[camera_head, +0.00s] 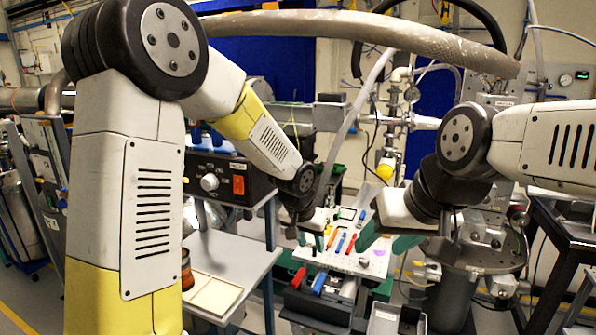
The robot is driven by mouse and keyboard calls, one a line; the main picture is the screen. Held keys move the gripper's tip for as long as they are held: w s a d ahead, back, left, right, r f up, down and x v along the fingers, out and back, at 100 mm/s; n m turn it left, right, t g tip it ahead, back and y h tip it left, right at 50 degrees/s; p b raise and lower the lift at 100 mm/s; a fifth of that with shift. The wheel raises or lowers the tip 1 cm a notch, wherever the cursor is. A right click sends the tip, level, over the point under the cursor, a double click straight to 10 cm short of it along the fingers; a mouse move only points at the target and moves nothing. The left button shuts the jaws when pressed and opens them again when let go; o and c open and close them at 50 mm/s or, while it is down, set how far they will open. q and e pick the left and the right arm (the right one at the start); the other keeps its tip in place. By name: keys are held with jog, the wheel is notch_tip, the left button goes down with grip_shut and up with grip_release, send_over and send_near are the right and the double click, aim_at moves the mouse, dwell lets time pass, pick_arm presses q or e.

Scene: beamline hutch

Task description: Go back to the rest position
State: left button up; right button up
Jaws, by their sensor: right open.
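My left arm comes in from the left, bends over at the top and hangs down towards the middle. Its gripper (312,240) has green fingertips and is small and partly dark in the view; I cannot tell how far its jaws are apart. My right arm comes in from the right edge. Its gripper (387,242) points down with green fingers spread apart and nothing seen between them. Both grippers appear in front of or over a pale perforated board (341,262) that bears several coloured tools.
A grey table (232,256) with a cream tray (212,294) is left of the middle. A black control box (226,177) with an orange switch is above it. A steel column with flanges (478,256) stands right of the board. A dark bench (566,232) is at the right edge.

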pick_arm(q)
jog(key=s+a+r+n, duration=0.1)
jog(key=s+a+r, duration=0.3)
jog(key=a+r, duration=0.3)
jog(key=s+a+r+n, duration=0.1)
jog(key=s+a+r, duration=0.1)
jog(key=s, duration=0.4)
jog(key=s+a+r+n+t, duration=0.1)
jog(key=s+a+r, duration=0.2)
jog(key=s+a, duration=0.2)
jog(key=s+a+r+n+t, duration=0.1)
jog(key=s+a+r, duration=0.2)
jog(key=s, duration=0.4)
jog(key=shift+a+n, duration=0.3)
jog(key=shift+n, duration=0.1)
jog(key=shift+r, duration=0.1)
dwell(0.4)
